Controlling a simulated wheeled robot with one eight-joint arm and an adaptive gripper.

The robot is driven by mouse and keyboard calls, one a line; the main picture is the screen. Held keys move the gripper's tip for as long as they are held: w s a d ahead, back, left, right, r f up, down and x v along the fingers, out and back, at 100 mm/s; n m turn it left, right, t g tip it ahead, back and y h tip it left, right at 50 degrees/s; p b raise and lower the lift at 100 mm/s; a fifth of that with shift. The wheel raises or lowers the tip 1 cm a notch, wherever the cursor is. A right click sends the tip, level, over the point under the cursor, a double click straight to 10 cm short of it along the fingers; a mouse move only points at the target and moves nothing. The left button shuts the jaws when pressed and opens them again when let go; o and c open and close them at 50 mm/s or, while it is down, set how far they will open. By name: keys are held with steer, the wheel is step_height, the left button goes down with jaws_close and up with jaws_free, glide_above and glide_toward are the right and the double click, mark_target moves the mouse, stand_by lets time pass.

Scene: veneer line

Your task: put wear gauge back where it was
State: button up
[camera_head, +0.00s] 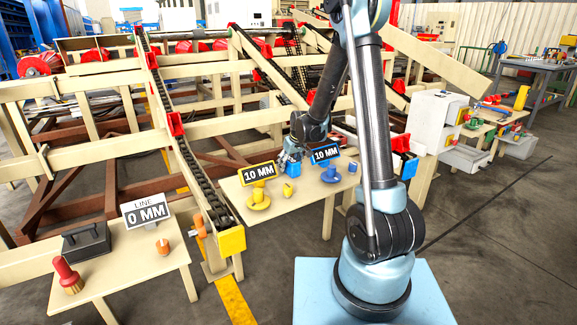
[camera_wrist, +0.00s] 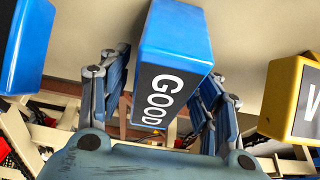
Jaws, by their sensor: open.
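A blue block labelled GOOD (camera_wrist: 178,45) stands between the two fingers of my gripper (camera_wrist: 163,78) in the wrist view. The fingers are open, one on each side of it; I cannot tell whether they touch it. A yellow block (camera_wrist: 285,98) at the right edge has a dark label starting with W, the rest cut off. I cannot tell which thing is the wear gauge. In the head view my gripper (camera_head: 290,160) is low over the middle table (camera_head: 285,208), just above a small blue block (camera_head: 289,190).
A yellow-framed 10 MM sign (camera_head: 258,173), a blue-framed 10 MM sign (camera_head: 326,154), a yellow knobbed piece (camera_head: 258,199) and a blue piece (camera_head: 331,174) crowd the table. A front-left table holds a LINE 0 MM sign (camera_head: 147,211), a black case (camera_head: 83,245) and a red-handled tool (camera_head: 67,275).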

steer(key=shift+r, duration=0.15)
steer(key=v, duration=1.2)
steer(key=shift+s+d, duration=0.1)
steer(key=s+d+r+m+h, duration=0.1)
steer(key=s+d+r+m, duration=0.1)
steer(key=s+d, duration=0.6)
steer(key=s+d+r+m, duration=0.1)
steer(key=s+d+r, duration=0.2)
steer(key=s+d, duration=0.55)
steer(key=s+d+f+m, duration=0.1)
steer(key=s+d+f, duration=0.1)
steer(key=s, duration=0.8)
steer(key=s+d+f+m+g+h, duration=0.1)
steer(key=s+f, duration=0.3)
steer(key=s, duration=0.6)
steer(key=shift+s+d+f+m, duration=0.25)
steer(key=shift+d+f+m, duration=0.15)
steer(key=shift+d+m, duration=0.45)
